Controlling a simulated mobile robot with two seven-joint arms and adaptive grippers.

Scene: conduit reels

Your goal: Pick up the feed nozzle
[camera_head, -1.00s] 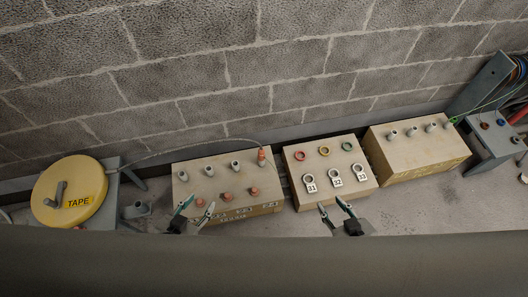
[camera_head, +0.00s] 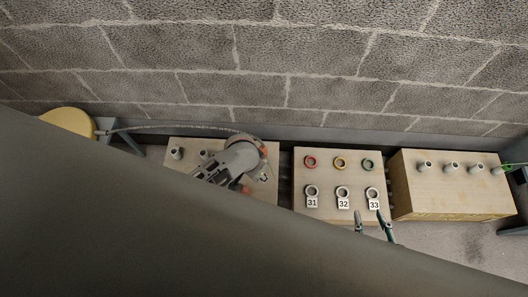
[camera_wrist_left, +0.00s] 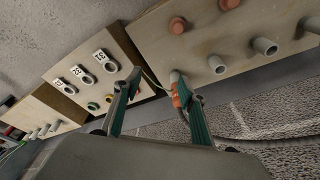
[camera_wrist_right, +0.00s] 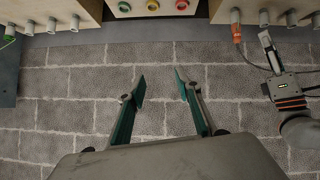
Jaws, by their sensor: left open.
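An orange-collared piece (camera_wrist_left: 181,92) sits on a grey pipe stub at the end of the tape line; it looks like the feed nozzle. It also shows in the head view (camera_head: 264,150) and the right wrist view (camera_wrist_right: 237,35). My left gripper (camera_wrist_left: 156,96) is open, with the piece close to its right finger in the left wrist view; I cannot tell whether they touch. The left hand hides part of the left block in the head view. My right gripper (camera_head: 375,227) is open and empty in front of the middle block; it also shows in its own wrist view (camera_wrist_right: 160,86).
The left block (camera_head: 185,179) carries grey stubs and orange caps. The middle block (camera_head: 327,178) has coloured rings and tags 31, 32 and 33. The right block (camera_head: 450,195) has grey stubs. The yellow tape reel (camera_head: 70,122) is at the left; a block wall stands behind.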

